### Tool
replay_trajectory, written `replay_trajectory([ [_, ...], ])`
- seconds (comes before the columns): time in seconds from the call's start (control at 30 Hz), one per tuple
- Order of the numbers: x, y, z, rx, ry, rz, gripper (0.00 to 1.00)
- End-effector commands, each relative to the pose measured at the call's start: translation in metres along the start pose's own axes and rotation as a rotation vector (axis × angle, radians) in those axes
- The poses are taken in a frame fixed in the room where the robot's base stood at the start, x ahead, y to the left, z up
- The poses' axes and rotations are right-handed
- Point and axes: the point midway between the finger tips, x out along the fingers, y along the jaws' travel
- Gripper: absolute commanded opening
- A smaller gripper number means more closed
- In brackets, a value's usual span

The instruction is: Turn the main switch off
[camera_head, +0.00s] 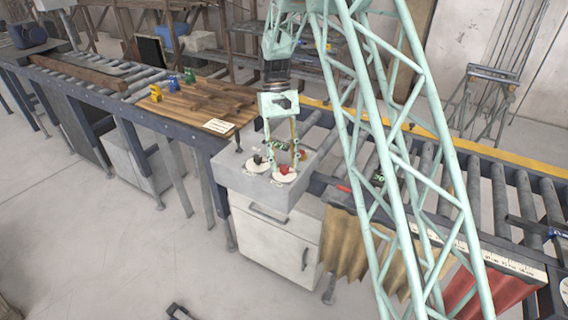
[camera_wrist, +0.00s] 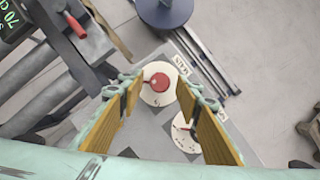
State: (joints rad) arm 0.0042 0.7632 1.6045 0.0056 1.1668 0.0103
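The grey control box (camera_head: 232,177) carries two white round plates on its top. One plate has a red knob (camera_head: 284,170), the other a black handle (camera_head: 257,160). In the wrist view the red knob (camera_wrist: 160,81) sits on its white plate beside a small label that appears to read MAIN (camera_wrist: 182,68). In the wrist view the red knob appears between the fingertips of my gripper (camera_wrist: 159,86); contact cannot be told.
A roller conveyor (camera_head: 490,195) runs to the right of the box. A wooden board (camera_head: 200,100) with small coloured clamps lies on the left bench. A red-handled lever (camera_wrist: 75,26) and a dark blue disc (camera_wrist: 165,10) show in the wrist view.

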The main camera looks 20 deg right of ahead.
Motion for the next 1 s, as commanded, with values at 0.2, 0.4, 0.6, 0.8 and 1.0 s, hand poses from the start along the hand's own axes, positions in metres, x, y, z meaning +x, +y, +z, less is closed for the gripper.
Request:
replay_trajectory([
  [0.2,-0.021,0.0,-0.001,0.0,0.002,0.0,0.32],
  [0.4,-0.049,0.0,-0.001,0.0,0.003,0.0,0.32],
  [0.6,-0.078,0.0,-0.001,0.0,0.003,0.0,0.32],
  [0.8,-0.101,0.0,0.0,0.0,0.001,0.0,0.32],
  [1.0,-0.112,0.0,0.0,0.0,0.001,0.0,0.32],
])
